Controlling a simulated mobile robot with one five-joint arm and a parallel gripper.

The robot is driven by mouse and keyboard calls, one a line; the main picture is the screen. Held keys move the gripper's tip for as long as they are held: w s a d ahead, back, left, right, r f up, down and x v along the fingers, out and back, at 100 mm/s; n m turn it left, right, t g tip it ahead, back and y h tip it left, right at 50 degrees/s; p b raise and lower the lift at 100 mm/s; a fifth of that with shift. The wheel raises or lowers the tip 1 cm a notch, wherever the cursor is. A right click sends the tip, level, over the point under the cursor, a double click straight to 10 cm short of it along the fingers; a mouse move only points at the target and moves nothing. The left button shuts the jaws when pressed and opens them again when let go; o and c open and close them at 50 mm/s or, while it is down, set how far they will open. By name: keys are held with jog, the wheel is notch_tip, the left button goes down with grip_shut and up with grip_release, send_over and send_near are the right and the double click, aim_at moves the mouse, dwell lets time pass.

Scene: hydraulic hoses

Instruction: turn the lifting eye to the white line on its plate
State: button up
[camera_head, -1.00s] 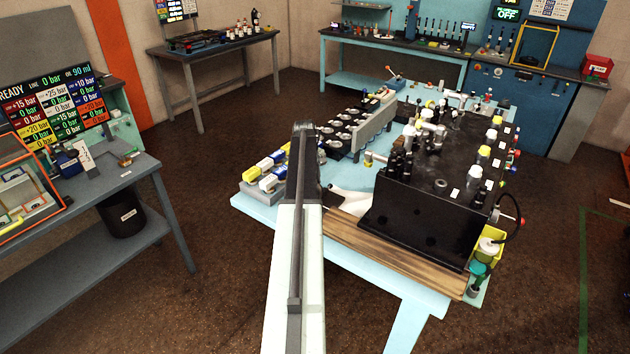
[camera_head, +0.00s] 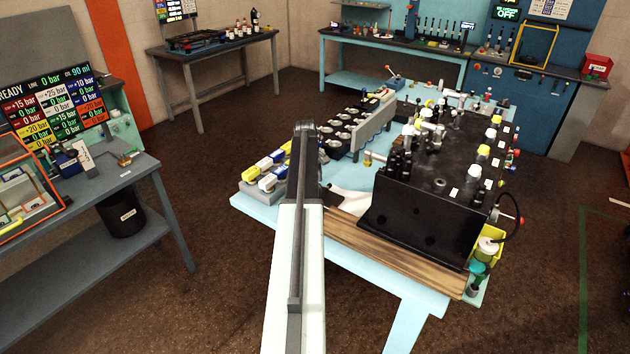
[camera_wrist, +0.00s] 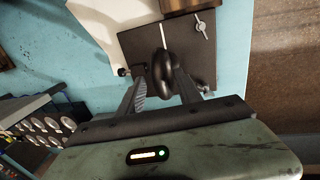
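The lifting eye (camera_wrist: 163,73) is a thick black ring in the wrist view, standing on a dark square plate (camera_wrist: 190,52). A short white line (camera_wrist: 164,34) is marked on the plate, beyond the ring. The ring looks nearly edge-on, roughly along the line's direction; its exact angle is hard to tell. My gripper (camera_wrist: 160,78) has one finger on each side of the ring. The fingers are apart, with a narrow gap at the left; contact at the right is unclear.
A small metal wing-shaped piece (camera_wrist: 202,28) is on the plate, right of the line. The plate is on the light-blue table (camera_head: 393,288). A large black block with fittings (camera_head: 415,215) stands to the right; yellow, white and blue connectors (camera_head: 268,172) lie left of my arm.

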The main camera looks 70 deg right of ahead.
notch_tip(320, 180, up, 8)
jog(key=a+p, duration=0.1)
jog(key=p, duration=0.6)
jog(key=shift+w+a+f+p, duration=0.15)
jog(key=shift+w+a+p, duration=0.1)
jog(key=shift+w+p, duration=0.05)
